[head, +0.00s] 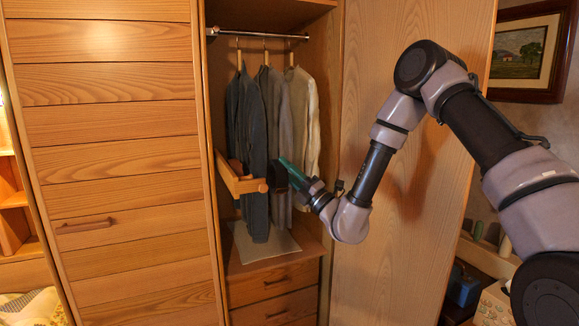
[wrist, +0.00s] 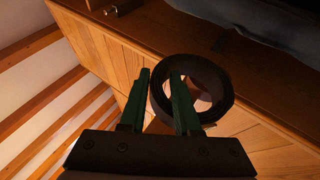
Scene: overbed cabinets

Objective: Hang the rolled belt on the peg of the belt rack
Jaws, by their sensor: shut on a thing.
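The rolled belt is a dark ring in the wrist view (wrist: 222,88). My gripper (wrist: 163,88) is shut on its left wall, with one green finger outside the ring and the other inside it. In the head view the belt (head: 277,176) is a small dark shape at the tip of my gripper (head: 287,168). The wooden belt rack (head: 236,180) juts out in front of the clothes, and its round-ended peg (head: 262,187) is just left of the belt. The gap in depth between belt and peg cannot be told.
Several garments (head: 254,130) hang from a metal rail (head: 265,35) behind the rack. A cabinet door (head: 395,190) stands open at right, behind my arm. Drawers (head: 275,290) are below, and a slatted wooden door (head: 110,130) is at left.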

